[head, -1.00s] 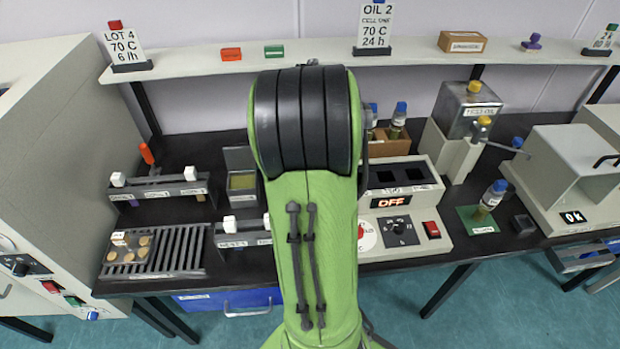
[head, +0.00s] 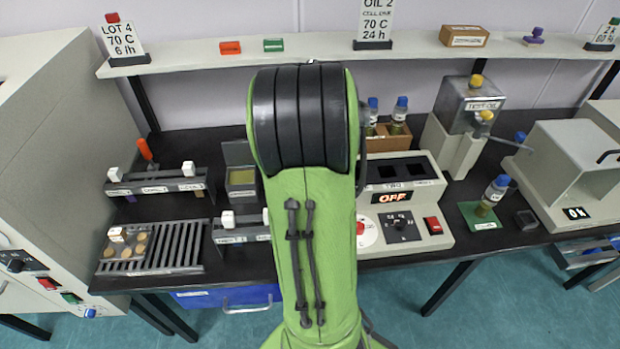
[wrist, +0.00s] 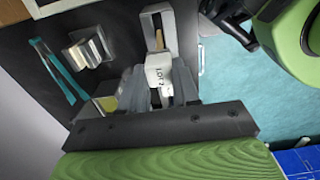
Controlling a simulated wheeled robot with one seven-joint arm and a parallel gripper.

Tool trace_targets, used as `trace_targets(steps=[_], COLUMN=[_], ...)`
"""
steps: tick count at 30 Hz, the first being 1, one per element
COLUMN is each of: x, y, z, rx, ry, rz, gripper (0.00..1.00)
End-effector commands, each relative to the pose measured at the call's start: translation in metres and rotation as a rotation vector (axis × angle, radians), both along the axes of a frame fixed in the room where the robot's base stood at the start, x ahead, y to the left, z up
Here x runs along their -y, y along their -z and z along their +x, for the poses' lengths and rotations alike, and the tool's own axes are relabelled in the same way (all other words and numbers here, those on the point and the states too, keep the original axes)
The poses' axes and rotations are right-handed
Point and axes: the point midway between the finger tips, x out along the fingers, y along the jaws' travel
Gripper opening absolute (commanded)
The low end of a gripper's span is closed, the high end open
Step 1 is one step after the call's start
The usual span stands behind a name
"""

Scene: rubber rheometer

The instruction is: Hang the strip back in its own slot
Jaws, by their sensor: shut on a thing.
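In the wrist view my gripper (wrist: 158,92) is shut on a white clip (wrist: 159,72) marked LOT 2. Any strip below the clip is mostly hidden. A grey slotted part (wrist: 149,20) with a tan piece in it lies just beyond the clip; I cannot tell whether they touch. In the head view my arm hides the gripper. The back rack (head: 155,189) carries two white clips with strips. The front rack (head: 241,236) shows white clips near its left end and beside my arm; its right part is hidden.
A slatted tray (head: 180,247) with tan discs is at the front left. A lidded box (head: 242,183) stands behind the front rack. The heater block (head: 410,205), showing OFF, is right of my arm. A shelf (head: 210,60) with signs runs along the back.

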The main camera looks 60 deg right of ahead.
Motion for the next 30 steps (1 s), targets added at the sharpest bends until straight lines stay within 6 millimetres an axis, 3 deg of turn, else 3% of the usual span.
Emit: trace_targets(steps=[30], x=[0.0], y=[0.053], z=[0.0], rx=[-0.001], ry=[-0.001], rz=[0.001], gripper=[0.0])
